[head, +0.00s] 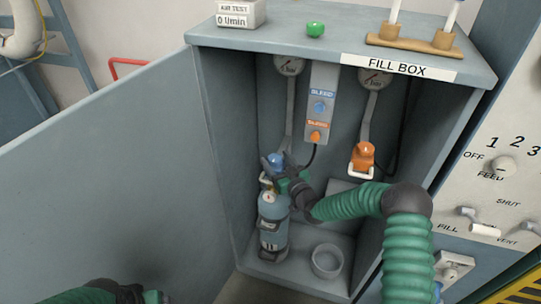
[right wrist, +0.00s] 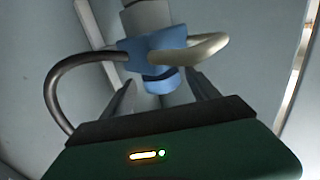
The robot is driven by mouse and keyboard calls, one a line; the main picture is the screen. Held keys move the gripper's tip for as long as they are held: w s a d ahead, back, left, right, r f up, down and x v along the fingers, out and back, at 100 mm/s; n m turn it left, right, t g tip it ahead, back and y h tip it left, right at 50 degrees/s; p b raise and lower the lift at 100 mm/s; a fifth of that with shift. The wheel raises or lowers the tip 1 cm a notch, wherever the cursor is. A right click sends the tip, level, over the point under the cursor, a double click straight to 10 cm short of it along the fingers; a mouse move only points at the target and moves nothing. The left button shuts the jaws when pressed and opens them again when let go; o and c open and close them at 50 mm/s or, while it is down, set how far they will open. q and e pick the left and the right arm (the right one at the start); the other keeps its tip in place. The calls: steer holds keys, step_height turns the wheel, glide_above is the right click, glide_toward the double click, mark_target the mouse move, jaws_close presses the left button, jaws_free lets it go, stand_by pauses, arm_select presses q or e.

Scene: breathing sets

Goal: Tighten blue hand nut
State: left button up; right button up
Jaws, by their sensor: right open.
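The blue hand nut (head: 274,160) is at the lower end of the left hose in the fill box, above a blue cylinder (head: 272,222). My left gripper (head: 140,296) is at the bottom edge, mostly cut off.
An orange hand nut (head: 362,157) hangs on the right hose. Blue and orange bleed knobs are on the panel (head: 321,100) between the gauges. A round holder (head: 327,261) stands empty on the box floor. The open door (head: 120,170) fills the left side.

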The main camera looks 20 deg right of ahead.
mark_target(272, 154)
steer(key=w, duration=0.3)
steer(key=shift+w+a, duration=0.5)
steer(key=shift+a, duration=0.15)
steer(key=shift+d, duration=0.25)
steer(key=c, duration=0.6)
steer(key=shift+a+r, duration=0.1)
steer(key=c, duration=0.8)
